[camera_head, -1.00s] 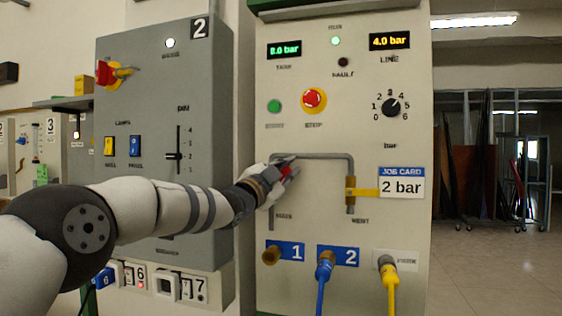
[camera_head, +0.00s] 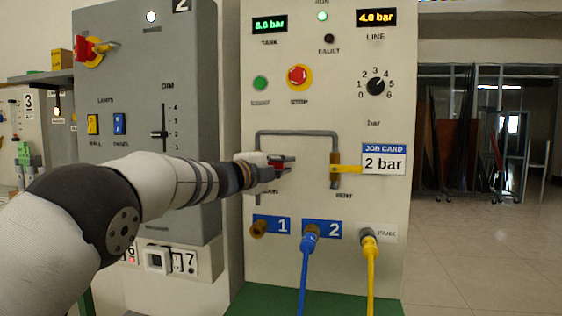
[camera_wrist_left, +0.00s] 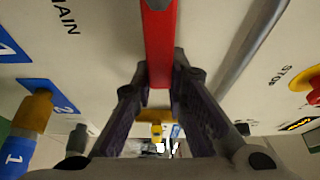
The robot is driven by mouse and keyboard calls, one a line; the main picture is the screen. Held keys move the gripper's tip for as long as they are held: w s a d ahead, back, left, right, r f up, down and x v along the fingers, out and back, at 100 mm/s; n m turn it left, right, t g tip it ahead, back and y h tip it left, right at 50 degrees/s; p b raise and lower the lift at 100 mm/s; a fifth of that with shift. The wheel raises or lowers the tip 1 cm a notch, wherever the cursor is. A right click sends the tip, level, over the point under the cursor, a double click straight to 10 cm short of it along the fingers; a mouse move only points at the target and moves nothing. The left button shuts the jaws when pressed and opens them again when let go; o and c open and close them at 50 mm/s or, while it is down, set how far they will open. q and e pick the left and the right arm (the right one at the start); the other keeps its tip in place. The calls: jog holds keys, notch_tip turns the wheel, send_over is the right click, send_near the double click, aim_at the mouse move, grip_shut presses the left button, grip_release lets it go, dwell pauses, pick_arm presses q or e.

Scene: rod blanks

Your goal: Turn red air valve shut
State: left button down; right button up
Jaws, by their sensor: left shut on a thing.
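The red air valve handle (camera_wrist_left: 158,40) is a flat red bar in the left wrist view, with its end between my fingers. In the head view only a small red part (camera_head: 276,165) shows at my left gripper (camera_head: 286,164), beside the left leg of the grey pipe above the MAIN label. My left gripper is shut on the handle, with its fingers pointing right. The gripper hides most of the valve body. My right gripper is not in view.
A yellow valve handle (camera_head: 348,169) sits on the right pipe leg at VENT, beside the job card (camera_head: 384,160) reading 2 bar. The red stop button (camera_head: 299,76) is above. A blue hose (camera_head: 305,275) and a yellow hose (camera_head: 370,280) hang below.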

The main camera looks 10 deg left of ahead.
pick_arm(q)
jog(key=shift+f, duration=0.1)
dwell(0.5)
jog(key=c, duration=1.6)
grip_release()
jog(key=shift+o, duration=0.2)
jog(key=v, duration=1.2)
